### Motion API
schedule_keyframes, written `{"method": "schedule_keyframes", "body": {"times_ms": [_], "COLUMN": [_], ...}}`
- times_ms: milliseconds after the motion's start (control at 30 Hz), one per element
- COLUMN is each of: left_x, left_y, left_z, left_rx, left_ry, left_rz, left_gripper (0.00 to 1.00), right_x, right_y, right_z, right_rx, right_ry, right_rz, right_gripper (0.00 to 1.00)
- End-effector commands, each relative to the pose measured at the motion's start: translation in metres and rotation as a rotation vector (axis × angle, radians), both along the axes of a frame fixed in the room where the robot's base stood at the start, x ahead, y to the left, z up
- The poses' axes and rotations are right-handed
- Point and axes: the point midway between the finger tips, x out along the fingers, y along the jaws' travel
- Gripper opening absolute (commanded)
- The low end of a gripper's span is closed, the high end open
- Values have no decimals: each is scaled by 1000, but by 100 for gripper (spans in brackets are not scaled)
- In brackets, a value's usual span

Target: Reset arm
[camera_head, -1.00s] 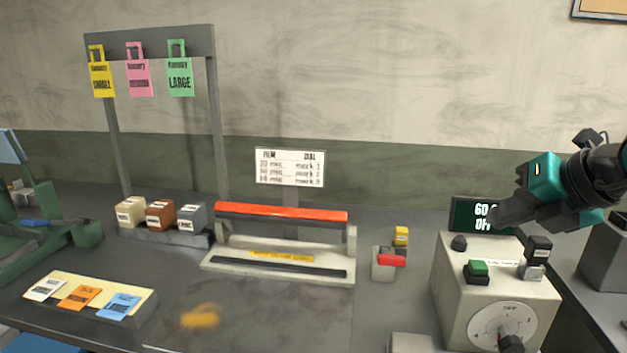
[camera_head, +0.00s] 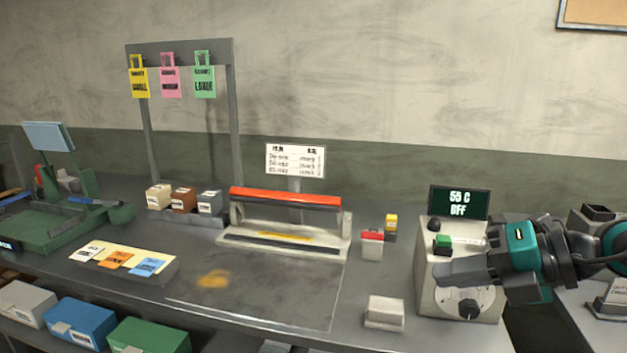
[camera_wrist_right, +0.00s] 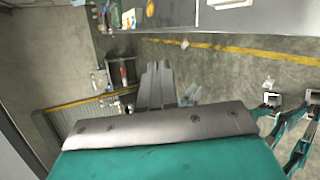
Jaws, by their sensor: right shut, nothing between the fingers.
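My right gripper (camera_head: 447,273) comes in from the right in the head view, in front of the control box (camera_head: 425,290) and covering part of its dial face. Its fingers are together with nothing between them. In the right wrist view the shut fingers (camera_wrist_right: 156,85) point away over the floor. I cannot tell whether the gripper touches the box. The display (camera_head: 459,202) on the box reads 55 C and OFF. A green button (camera_head: 443,240) shows on top of the box. My left gripper is not in view.
A sealer with a red bar (camera_head: 285,197) stands mid-table. A small white block (camera_head: 385,312) lies near the front edge. Coloured bags (camera_head: 170,78) hang on a rack at the back left. Several bins (camera_head: 85,322) sit below at the left. The table's middle is mostly clear.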

Motion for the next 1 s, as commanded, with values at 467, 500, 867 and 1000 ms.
{"method": "schedule_keyframes", "body": {"times_ms": [467,500,867,1000], "left_x": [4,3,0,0], "left_y": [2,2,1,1], "left_z": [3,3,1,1], "left_rx": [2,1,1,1], "left_ry": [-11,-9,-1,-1], "left_rz": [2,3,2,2], "left_gripper": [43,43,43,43], "right_x": [-10,-15,-125,-147], "right_y": [21,13,7,12], "right_z": [-115,-143,-329,-348], "right_rx": [1273,1325,1356,1330], "right_ry": [401,466,991,1071], "right_rz": [-602,-731,-1502,-1583], "right_gripper": [0,0,0,0]}}
